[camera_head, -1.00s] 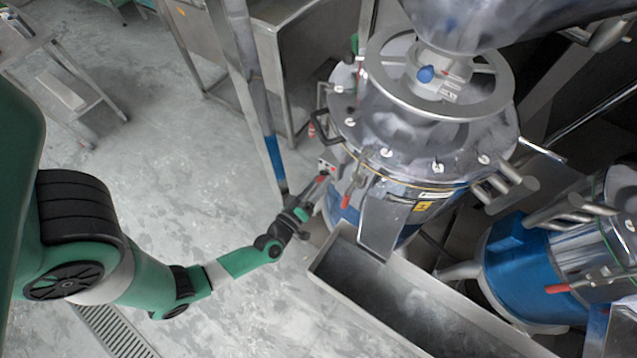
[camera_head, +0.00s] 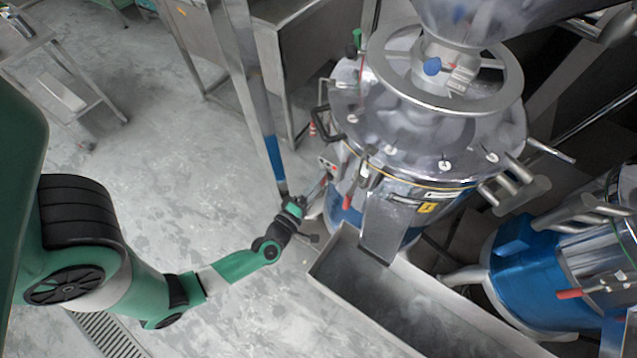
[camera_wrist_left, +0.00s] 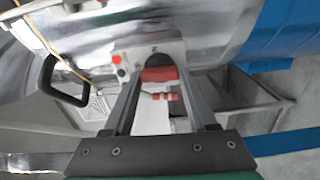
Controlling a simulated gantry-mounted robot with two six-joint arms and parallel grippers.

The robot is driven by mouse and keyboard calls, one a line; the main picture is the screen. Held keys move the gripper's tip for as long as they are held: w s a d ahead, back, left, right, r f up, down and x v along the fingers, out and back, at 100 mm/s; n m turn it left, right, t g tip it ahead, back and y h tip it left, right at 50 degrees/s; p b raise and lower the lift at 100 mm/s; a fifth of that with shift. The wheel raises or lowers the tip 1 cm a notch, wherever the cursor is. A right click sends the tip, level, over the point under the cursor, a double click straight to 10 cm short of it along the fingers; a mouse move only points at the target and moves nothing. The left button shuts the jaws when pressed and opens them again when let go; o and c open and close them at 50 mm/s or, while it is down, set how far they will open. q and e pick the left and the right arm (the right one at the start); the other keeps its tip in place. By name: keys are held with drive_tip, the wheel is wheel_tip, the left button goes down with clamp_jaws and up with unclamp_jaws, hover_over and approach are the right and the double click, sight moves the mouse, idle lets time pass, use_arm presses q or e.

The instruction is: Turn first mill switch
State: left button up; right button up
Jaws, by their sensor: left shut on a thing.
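The first mill (camera_head: 420,150) is a shiny metal drum with a blue lower part. A small pale switch panel (camera_head: 327,164) with red buttons sits on its left side; it also shows in the left wrist view (camera_wrist_left: 128,60). My left gripper (camera_head: 323,183) reaches the mill just below this panel. In the left wrist view, my left gripper (camera_wrist_left: 158,80) has its two fingers on either side of a red switch knob (camera_wrist_left: 158,74) and is shut on it. The fingertips partly hide the knob's sides. My right gripper is in neither view.
A metal trough (camera_head: 345,255) stands in front of the mill, close to the right of my left wrist. A red-handled lever (camera_head: 348,199) is beside the gripper. A second mill (camera_head: 540,270) stands at the right.

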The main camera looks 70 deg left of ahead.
use_arm(q)
drive_tip(key=shift+n, duration=0.4)
drive_tip(key=o, duration=1.4)
drive_tip(key=shift+c, duration=0.2)
drive_tip(key=p+v, duration=0.2)
drive_tip(key=v, duration=0.9)
drive_tip(key=shift+s+d+p, duration=0.15)
drive_tip(key=shift+s+p, duration=0.1)
drive_tip(key=shift+p, duration=0.1)
